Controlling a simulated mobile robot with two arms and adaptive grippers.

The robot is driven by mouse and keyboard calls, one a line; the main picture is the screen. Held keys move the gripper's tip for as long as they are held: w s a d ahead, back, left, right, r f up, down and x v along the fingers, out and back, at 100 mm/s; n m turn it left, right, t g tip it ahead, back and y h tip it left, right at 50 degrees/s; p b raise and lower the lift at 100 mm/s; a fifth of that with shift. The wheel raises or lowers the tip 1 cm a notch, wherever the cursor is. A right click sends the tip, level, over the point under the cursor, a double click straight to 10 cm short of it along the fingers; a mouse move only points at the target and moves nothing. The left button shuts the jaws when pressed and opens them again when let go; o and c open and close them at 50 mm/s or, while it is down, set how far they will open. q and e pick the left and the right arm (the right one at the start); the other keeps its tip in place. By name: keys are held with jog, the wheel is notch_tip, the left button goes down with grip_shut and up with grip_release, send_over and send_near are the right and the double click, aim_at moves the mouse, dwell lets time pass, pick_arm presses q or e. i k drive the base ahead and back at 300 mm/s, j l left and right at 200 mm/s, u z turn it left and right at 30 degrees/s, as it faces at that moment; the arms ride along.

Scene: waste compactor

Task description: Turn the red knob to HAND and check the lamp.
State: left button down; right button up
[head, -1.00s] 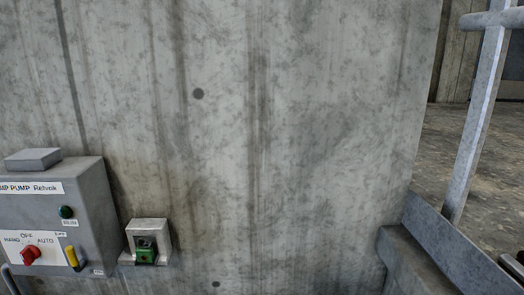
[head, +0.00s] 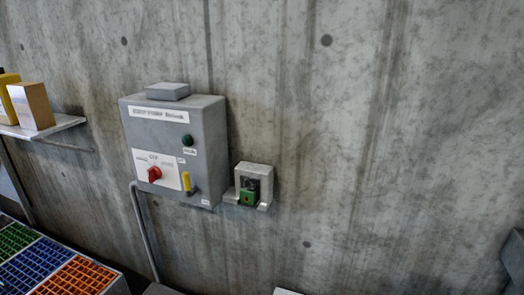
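The grey pump control box (head: 165,115) is fixed to the concrete wall, left of centre in the head view. Its red knob (head: 154,174) sits on a white plate (head: 140,158) with small markings that are hard to read now. I cannot tell for sure which marking the knob points at. A dark green lamp (head: 188,140) is above and right of the knob and looks unlit. Neither of my grippers is in view.
A yellow lever (head: 187,182) is right of the knob. A small grey housing with a green part (head: 249,197) is on the wall beside the box. A shelf (head: 68,124) holds a cardboard box (head: 31,106) and a yellow container (head: 8,95). Coloured grates (head: 78,277) lie lower left.

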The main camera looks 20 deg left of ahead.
aim_at(154, 172)
jog(key=u, duration=1.35)
